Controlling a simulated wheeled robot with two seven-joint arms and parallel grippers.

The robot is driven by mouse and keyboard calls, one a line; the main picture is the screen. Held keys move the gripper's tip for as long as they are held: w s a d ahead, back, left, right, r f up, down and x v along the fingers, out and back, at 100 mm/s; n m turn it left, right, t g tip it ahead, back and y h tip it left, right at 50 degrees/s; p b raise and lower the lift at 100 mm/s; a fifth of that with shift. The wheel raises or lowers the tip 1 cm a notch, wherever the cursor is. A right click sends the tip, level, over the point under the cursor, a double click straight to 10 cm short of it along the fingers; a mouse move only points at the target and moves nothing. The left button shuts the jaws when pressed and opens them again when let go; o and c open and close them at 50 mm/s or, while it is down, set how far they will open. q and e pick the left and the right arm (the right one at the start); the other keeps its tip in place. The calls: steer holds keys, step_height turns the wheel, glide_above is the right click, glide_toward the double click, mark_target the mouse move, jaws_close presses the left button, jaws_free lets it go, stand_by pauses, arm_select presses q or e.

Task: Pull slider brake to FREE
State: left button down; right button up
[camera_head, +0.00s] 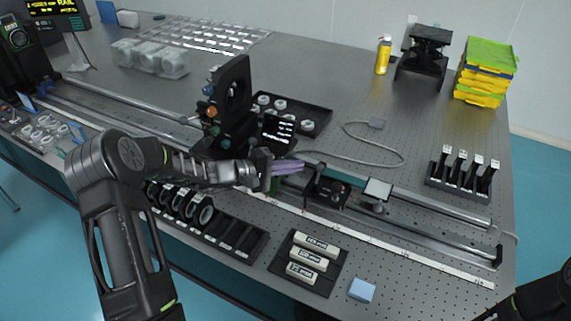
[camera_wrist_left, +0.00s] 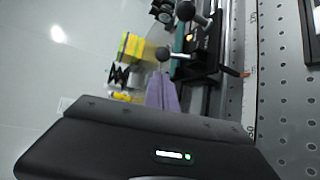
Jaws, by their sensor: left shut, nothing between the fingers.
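A black slider carriage (camera_head: 330,190) sits on the long rail, with a dark knob standing on its left side. I cannot read any brake marking. My left gripper (camera_head: 298,165) has purple fingers, which are shut and empty. They point at the carriage's left side, just short of it in the head view.
A black upright optics mount (camera_head: 230,100) stands on the rail behind my left wrist. A square plate on a second carriage (camera_head: 378,190) is to the right. Racks of lenses (camera_head: 198,212) and a tray of white blocks (camera_head: 322,278) lie in front. A cable (camera_head: 375,160) curls behind.

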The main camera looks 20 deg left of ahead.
mark_target(319, 174)
arm_select(q)
steer(key=p+x, duration=0.1)
steer(key=x, duration=0.4)
steer(key=shift+w, duration=0.15)
steer(key=shift+d+f, duration=0.1)
